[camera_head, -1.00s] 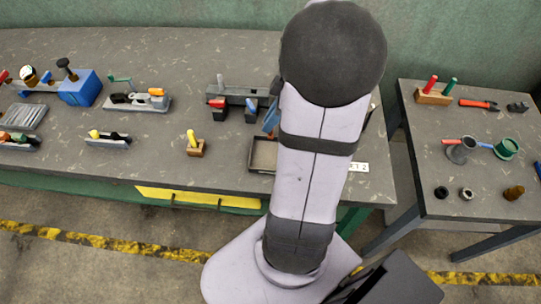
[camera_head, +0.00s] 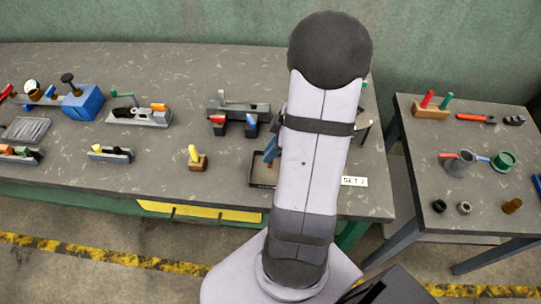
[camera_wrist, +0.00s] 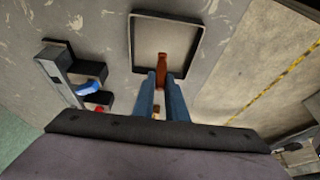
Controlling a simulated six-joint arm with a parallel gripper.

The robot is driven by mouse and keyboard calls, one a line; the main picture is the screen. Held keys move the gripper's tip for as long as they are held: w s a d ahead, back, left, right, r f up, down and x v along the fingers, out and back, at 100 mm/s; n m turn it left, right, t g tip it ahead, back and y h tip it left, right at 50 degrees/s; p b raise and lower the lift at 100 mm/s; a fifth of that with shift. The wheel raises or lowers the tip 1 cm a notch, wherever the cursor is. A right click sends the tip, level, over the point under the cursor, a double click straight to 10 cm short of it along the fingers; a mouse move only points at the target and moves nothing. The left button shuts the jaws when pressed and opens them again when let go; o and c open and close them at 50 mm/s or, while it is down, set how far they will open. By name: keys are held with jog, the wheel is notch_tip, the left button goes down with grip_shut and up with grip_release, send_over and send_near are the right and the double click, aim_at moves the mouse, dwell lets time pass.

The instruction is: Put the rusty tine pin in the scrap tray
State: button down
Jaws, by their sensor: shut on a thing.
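My gripper (camera_wrist: 161,78) is shut on the rusty tine pin (camera_wrist: 163,62), a reddish-brown piece that sticks out past the blue fingertips in the wrist view. The scrap tray (camera_wrist: 147,35) is a shallow square tray with a dark rim and a pale grey floor. In the wrist view the fingertips and pin overlap the tray's near part; I cannot tell the height between them. In the head view the tray (camera_head: 261,173) lies near the bench's front edge, partly behind my arm. One blue finger (camera_head: 270,150) shows at the tray's back side, and the pin is hidden.
A grey rack with a red and a blue block (camera_head: 238,110) stands behind the tray. A wooden block with a yellow peg (camera_head: 197,159) is to its left. A white label (camera_head: 354,182) lies to its right. A side table (camera_head: 470,175) stands farther right.

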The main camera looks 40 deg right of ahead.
jog(key=shift+f, duration=1.35)
jog(key=shift+f, duration=0.2)
jog(key=c, duration=1.8)
grip_release()
jog(key=shift+o, duration=0.2)
jog(key=shift+r, duration=0.2)
jog(key=shift+r, duration=0.15)
jog(key=shift+d+r, duration=0.2)
jog(key=b+v, duration=0.2)
jog(key=v, duration=0.9)
jog(key=shift+s+b, duration=0.15)
jog(key=shift+b, duration=0.2)
jog(key=shift+a+r, duration=0.1)
